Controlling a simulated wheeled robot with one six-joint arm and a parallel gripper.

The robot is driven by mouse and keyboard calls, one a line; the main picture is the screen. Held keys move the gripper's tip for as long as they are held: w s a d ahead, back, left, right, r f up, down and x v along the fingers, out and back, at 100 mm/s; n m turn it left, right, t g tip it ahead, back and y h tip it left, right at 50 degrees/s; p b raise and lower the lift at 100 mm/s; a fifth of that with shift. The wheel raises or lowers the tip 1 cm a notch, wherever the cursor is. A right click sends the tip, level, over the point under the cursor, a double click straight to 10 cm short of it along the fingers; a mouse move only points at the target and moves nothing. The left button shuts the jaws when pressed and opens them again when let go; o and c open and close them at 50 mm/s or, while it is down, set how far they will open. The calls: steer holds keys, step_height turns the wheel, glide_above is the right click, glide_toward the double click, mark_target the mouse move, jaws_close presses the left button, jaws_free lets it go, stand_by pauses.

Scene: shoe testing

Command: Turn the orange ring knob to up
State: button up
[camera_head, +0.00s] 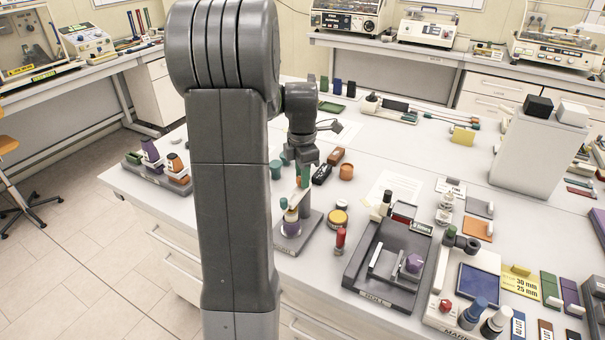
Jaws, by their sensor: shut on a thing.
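My gripper (303,165) points down over a grey-based stand (312,226) near the table's front edge, just right of my arm. It is shut on a small green piece (305,177), with a pale part bearing an orange mark (298,183) beside it. The fingertips are small here, and the exact grip is unclear. On the stand is a stack with purple and white bands (291,222) and a small green top at its left. I cannot clearly make out an orange ring knob or which way it points; my arm hides part of this area.
A yellow-lidded jar (338,218) and a red bottle (340,238) stand close to the right of the stand. An orange pot (346,171) and a black block (321,174) lie behind. A dark grey fixture (372,292) stands further right.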

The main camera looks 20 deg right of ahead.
steer(key=shift+w+r+n, duration=0.1)
steer(key=shift+n, duration=0.6)
steer(key=o, duration=1)
steer(key=shift+c, duration=0.2)
step_height(320, 180, up, 14)
steer(key=b, duration=0.1)
steer(key=shift+f, duration=0.2)
step_height(320, 180, down, 14)
steer(key=shift+r+p, duration=0.1)
steer(key=shift+p, duration=0.45)
